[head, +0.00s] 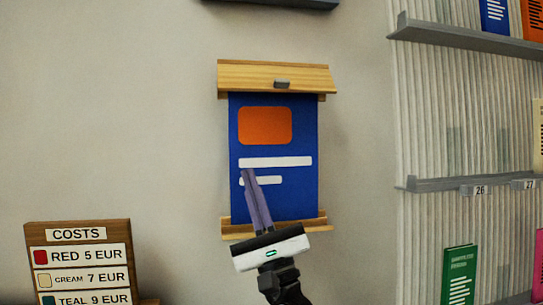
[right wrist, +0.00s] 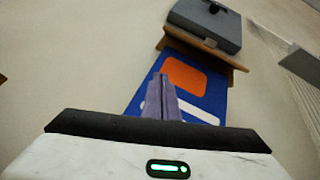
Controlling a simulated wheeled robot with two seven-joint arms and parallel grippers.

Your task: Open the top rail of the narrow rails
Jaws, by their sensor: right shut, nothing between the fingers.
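The narrow rails hang on the wall with a blue poster (head: 300,190) between them. The wooden top rail (head: 245,77) has a small dark grey catch (head: 282,84) at its front middle; part of a wooden strip shows just below it. The top rail also shows in the right wrist view (right wrist: 215,53). The wooden bottom rail (head: 318,226) is partly hidden behind my right gripper. My right gripper (head: 248,174) is shut and empty, its purple fingers pointing up in front of the poster's lower left, below the top rail. I cannot tell the gap to the poster. My left gripper is not in view.
A grey object (right wrist: 205,25) is above the top rail. A wooden costs board (head: 80,226) stands at lower left. A ribbed panel with grey shelves (head: 440,184) holding books is at right.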

